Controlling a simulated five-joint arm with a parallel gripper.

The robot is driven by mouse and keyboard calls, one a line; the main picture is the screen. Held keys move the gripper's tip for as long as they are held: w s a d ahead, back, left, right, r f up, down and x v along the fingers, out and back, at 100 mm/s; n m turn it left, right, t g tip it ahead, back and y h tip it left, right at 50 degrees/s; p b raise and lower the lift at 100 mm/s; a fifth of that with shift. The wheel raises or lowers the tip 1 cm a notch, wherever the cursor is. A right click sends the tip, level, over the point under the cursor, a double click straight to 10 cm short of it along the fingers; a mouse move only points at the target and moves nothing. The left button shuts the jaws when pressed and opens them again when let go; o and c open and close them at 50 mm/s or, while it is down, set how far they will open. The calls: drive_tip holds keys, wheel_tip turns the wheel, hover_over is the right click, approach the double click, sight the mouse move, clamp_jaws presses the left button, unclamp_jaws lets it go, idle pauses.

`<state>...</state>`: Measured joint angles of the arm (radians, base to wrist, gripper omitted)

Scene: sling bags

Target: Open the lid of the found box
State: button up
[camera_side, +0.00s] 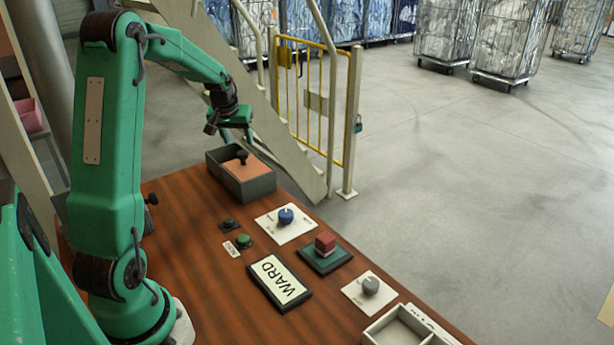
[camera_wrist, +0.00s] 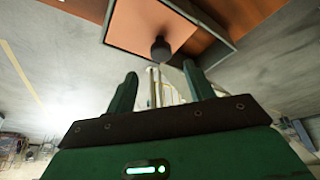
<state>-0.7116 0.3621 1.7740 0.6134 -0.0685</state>
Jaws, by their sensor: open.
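The found box (camera_side: 262,187) is a dark grey box at the far end of the brown table. Its lid (camera_side: 238,174) is a flat orange-brown panel set within the rim, with a black knob (camera_side: 242,155) standing on it. In the wrist view the lid (camera_wrist: 150,22) and the black knob (camera_wrist: 161,48) show at the top, with the knob beyond the fingers. My gripper (camera_wrist: 160,85) is open and empty, its two green fingers apart. In the side view my gripper (camera_side: 236,134) hangs just above the box, near the knob but apart from it.
On the table stand a blue knob (camera_side: 286,216), green buttons (camera_side: 244,241), a red block (camera_side: 325,243) on a dark pad, a WARD sign (camera_side: 280,282), a grey knob (camera_side: 371,286) and a pale tray (camera_side: 398,327). A stair rail and yellow gate (camera_side: 315,95) stand behind the box.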

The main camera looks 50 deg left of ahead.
sight(242, 152)
drive_tip(key=shift+x, duration=3.1)
drive_tip(key=shift+a, duration=0.1)
clamp_jaws()
drive_tip(key=shift+a, duration=0.1)
